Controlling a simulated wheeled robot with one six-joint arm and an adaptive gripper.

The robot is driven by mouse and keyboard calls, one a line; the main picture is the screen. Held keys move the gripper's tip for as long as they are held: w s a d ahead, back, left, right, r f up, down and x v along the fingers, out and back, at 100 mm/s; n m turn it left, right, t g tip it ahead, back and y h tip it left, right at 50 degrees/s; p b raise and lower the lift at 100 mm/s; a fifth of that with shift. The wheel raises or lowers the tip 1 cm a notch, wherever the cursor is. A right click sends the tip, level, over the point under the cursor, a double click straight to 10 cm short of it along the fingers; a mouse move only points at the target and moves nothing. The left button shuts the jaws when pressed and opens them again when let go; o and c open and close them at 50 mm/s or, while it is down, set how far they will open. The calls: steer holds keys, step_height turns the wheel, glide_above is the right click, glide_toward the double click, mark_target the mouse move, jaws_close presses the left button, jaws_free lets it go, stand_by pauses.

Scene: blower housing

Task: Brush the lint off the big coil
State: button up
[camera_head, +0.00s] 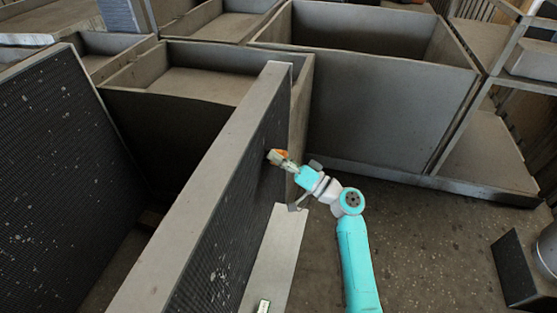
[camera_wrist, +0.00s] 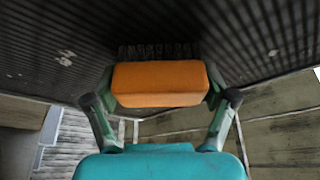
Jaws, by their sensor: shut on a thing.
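My gripper (camera_head: 285,162) is shut on an orange brush (camera_wrist: 160,84), seen close up in the wrist view, gripping it from both sides. Its dark bristles (camera_wrist: 158,50) point at the dark ribbed face of a coil (camera_wrist: 250,40); whether they touch it is hard to tell. In the head view this coil (camera_head: 235,225) is a tall slab with a pale metal edge, and the brush is at its far upper part. Pale lint specks (camera_head: 218,272) lie on its lower near face. The wrist view shows lint left (camera_wrist: 65,58) and right (camera_wrist: 273,53) of the brush.
Another dark ribbed panel (camera_head: 45,170) with many pale specks stands at the left. Metal bins (camera_head: 385,110) stand behind. A dark box (camera_head: 515,270) is at right; floor between is open.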

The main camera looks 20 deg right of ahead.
mark_target(269, 167)
steer(key=shift+a+f, duration=0.15)
steer(key=shift+f, duration=3.1)
steer(key=shift+r, duration=3.3)
steer(key=shift+s+d, duration=0.55)
steer(key=shift+d, duration=0.25)
steer(key=shift+s+d, duration=0.6)
steer(key=shift+d, duration=0.2)
steer(key=shift+s+d, duration=0.55)
steer(key=shift+d, duration=0.25)
steer(key=shift+s+d, duration=0.45)
steer(key=shift+d, duration=0.2)
steer(key=shift+s+d, duration=0.45)
steer(key=shift+d, duration=0.15)
steer(key=shift+a+f, duration=0.1)
